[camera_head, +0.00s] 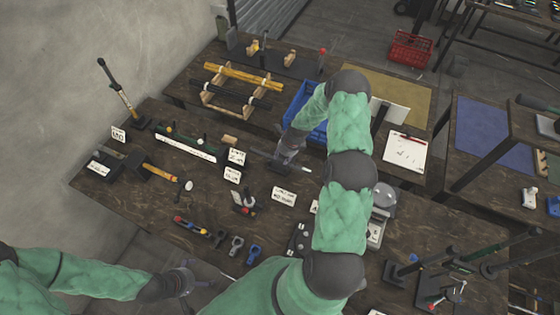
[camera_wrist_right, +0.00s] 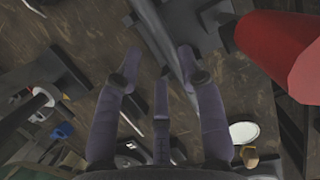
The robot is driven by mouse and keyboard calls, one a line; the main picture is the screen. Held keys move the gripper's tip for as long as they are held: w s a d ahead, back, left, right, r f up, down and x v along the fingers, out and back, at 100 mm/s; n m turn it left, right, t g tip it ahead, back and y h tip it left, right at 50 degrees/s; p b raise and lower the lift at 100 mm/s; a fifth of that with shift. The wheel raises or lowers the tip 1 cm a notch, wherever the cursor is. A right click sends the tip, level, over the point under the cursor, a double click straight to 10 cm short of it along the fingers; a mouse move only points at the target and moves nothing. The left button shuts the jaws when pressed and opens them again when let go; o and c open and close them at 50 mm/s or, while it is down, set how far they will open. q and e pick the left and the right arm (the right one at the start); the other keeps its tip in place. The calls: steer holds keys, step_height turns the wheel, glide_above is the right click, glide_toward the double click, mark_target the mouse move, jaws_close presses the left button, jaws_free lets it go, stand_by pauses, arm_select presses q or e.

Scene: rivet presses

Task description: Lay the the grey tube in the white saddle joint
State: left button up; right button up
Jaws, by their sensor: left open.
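My right gripper (camera_head: 287,155) is over the middle of the near table. In the right wrist view its fingers (camera_wrist_right: 160,70) are spread apart, with nothing clearly held between them. A long grey bar (camera_wrist_right: 176,45), perhaps the grey tube, runs diagonally just beyond the fingertips; I cannot tell if it touches them. A small pale bar end (camera_head: 301,168) shows beside the right gripper in the head view. A white fitting (camera_head: 530,197), possibly the white saddle joint, sits on the far right table. My left gripper (camera_head: 188,278) is open and empty off the near table's front edge.
A blue bin (camera_head: 300,107) and a wooden rack (camera_head: 232,88) with yellow and black bars stand behind. Hammers, label cards and grey and blue clips (camera_head: 254,254) lie on the near table. A red cylinder (camera_wrist_right: 278,42) is close to the right gripper. Dark press levers stand at right.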

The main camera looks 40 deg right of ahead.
mark_target(280, 161)
steer(key=shift+x, duration=2.05)
jaws_close()
